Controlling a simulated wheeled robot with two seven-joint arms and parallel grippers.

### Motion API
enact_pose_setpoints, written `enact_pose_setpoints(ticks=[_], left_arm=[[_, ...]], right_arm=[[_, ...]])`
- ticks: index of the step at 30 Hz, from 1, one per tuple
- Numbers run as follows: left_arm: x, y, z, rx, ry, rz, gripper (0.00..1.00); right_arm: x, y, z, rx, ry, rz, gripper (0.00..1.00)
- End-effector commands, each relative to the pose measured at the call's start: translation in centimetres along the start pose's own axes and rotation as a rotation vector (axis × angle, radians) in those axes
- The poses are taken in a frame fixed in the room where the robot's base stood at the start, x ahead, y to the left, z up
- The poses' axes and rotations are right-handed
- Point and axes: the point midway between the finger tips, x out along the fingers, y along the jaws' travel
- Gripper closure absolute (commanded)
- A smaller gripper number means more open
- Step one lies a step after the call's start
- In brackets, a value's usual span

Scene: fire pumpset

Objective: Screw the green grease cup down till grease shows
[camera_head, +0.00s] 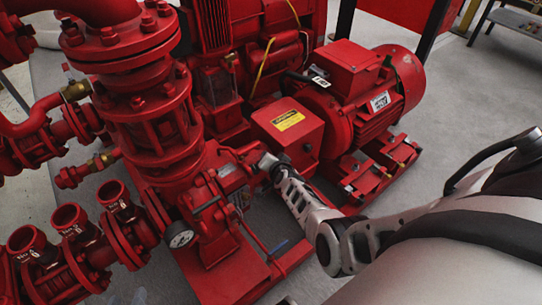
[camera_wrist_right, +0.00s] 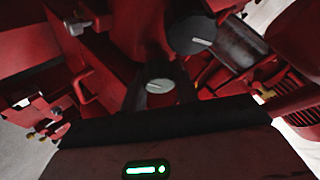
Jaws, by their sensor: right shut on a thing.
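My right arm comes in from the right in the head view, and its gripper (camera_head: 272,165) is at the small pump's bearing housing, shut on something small. In the right wrist view a pale greyish round cap (camera_wrist_right: 158,86) with a light line sits straight ahead of the gripper body. A larger dark cap (camera_wrist_right: 192,33) with a similar line is beyond it. Neither cap looks clearly green, and I cannot tell for sure which is the grease cup. The fingertips' contact is hidden, and no grease shows. Of my left gripper I cannot make out the jaws.
A red motor (camera_head: 361,85) stands to the right of the pump, beside a red box with a yellow label (camera_head: 288,121). A pressure gauge (camera_head: 181,239) and red pipework (camera_head: 157,104) crowd the left. Grey floor (camera_head: 440,120) is clear at the right.

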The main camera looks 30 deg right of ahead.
Motion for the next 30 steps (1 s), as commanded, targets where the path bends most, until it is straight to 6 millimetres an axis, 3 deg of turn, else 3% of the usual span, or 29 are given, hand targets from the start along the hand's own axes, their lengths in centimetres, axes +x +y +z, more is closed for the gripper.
enact_pose_setpoints(ticks=[18,19,20,30], left_arm=[[-0.56,-0.04,-0.76,0.003,0.019,-0.007,0.64],[-0.57,-0.04,-0.75,0.003,0.019,-0.007,0.64],[-0.57,-0.04,-0.73,0.003,0.018,-0.007,0.64],[-0.75,0.00,-0.95,0.003,0.018,-0.007,0.64]], right_arm=[[-0.01,0.02,0.12,0.038,-0.001,0.016,0.93],[-0.01,0.02,0.11,0.038,-0.001,0.016,0.65],[-0.01,0.02,0.11,0.038,-0.001,0.016,0.61],[-0.24,-0.03,-0.04,0.037,0.000,0.016,0.61]])
